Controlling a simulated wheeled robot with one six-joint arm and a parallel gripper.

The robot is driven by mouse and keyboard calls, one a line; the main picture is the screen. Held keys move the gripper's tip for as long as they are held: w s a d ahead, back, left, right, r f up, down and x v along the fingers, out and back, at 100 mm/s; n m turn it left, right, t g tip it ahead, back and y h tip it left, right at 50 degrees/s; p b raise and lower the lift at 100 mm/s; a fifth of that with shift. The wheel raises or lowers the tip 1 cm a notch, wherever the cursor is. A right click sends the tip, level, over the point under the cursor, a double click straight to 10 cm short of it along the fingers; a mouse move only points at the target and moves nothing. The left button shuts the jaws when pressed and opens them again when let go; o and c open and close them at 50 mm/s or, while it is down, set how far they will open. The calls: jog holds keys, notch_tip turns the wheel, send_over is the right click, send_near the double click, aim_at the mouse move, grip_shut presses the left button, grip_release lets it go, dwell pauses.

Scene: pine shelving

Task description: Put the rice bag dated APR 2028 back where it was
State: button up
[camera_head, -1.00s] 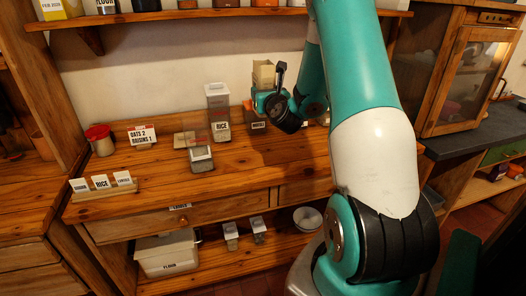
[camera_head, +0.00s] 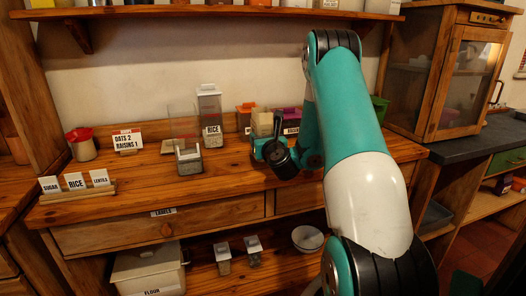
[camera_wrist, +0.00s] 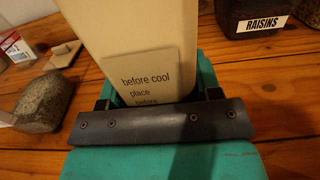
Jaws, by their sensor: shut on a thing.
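My gripper (camera_head: 262,143) is shut on a plain beige bag (camera_head: 262,123), boxy and upright, just above or at the counter; I cannot tell whether it touches. In the wrist view the bag (camera_wrist: 135,35) stands between the fingers of my gripper (camera_wrist: 160,98). Its visible panel carries print reading "before cool place before". No date or rice name shows on it. The tall clear container labelled RICE (camera_head: 211,130), with a grey lid, stands to the left of the bag.
A container labelled RAISINS (camera_wrist: 262,22) stands close to the right of the bag. An orange-lidded container (camera_head: 246,108) is behind. A smaller clear container (camera_head: 189,161) stands front left. Label cards (camera_head: 76,181) sit at the counter's left. The front middle counter is clear.

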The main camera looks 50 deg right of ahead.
jog(key=shift+f+b, duration=0.3)
jog(key=shift+f, duration=0.65)
jog(key=shift+r, duration=0.2)
jog(key=shift+f, duration=0.15)
jog(key=o, duration=0.7)
jog(key=shift+f, duration=0.1)
jog(key=shift+c, duration=0.2)
jog(key=o, duration=0.4)
jog(key=shift+o, duration=0.2)
jog(key=shift+r, duration=0.2)
